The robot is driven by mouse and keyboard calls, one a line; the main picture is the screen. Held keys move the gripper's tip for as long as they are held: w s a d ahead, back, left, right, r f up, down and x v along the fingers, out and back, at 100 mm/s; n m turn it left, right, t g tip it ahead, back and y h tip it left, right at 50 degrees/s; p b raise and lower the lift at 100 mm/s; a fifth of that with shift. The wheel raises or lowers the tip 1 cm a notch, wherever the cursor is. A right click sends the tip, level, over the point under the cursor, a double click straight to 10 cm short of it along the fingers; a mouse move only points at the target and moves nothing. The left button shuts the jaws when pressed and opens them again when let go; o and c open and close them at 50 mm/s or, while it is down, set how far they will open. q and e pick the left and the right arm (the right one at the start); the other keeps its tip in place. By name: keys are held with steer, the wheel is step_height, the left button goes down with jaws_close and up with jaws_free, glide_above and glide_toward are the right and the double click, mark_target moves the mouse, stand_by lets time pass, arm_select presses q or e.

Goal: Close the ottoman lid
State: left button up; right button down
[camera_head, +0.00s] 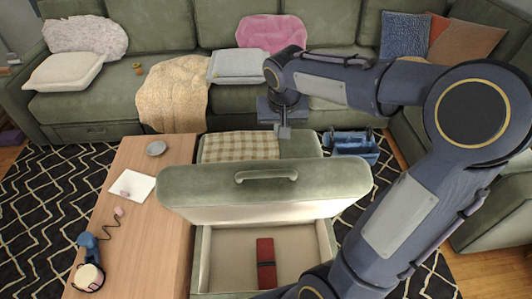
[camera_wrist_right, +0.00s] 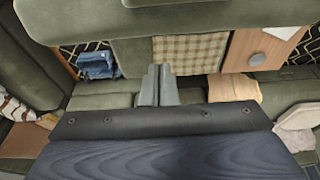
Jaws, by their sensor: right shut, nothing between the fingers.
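The green ottoman lid (camera_head: 260,182) is raised over the open ottoman (camera_head: 218,262), with a curved handle (camera_head: 266,176) on its upward side. A dark red object (camera_head: 265,262) lies inside the pale-lined box. My right gripper (camera_head: 284,131) is shut and empty, beyond the lid's far edge and apart from it in the head view. In the right wrist view its closed fingers (camera_wrist_right: 157,84) point toward a green seat with a checked cloth, and the lid (camera_wrist_right: 180,12) spans the top. My left gripper is not in view.
A wooden table (camera_head: 140,225) with a bowl, a white sheet and small items stands left of the ottoman. The checked cloth (camera_head: 240,146) lies on a green seat beyond the lid. A blue crate (camera_head: 352,146) sits right of it. A green sofa (camera_head: 180,32) lines the back.

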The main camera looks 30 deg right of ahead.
glide_toward(279, 161)
steer(key=shift+w+f, duration=0.5)
steer(key=shift+w, duration=0.15)
steer(key=shift+s+a+f+p, duration=0.2)
steer(key=shift+s+a+f, duration=0.05)
steer(key=shift+s+f, duration=0.25)
steer(key=shift+s+a+f+p, duration=0.2)
steer(key=shift+s+f, duration=0.25)
steer(key=shift+f, duration=0.15)
steer(key=shift+s+a+f, duration=0.15)
steer(key=shift+s+a, duration=0.05)
steer(key=shift+s, duration=0.1)
steer(key=shift+s+f, duration=0.15)
steer(key=shift+f, duration=0.05)
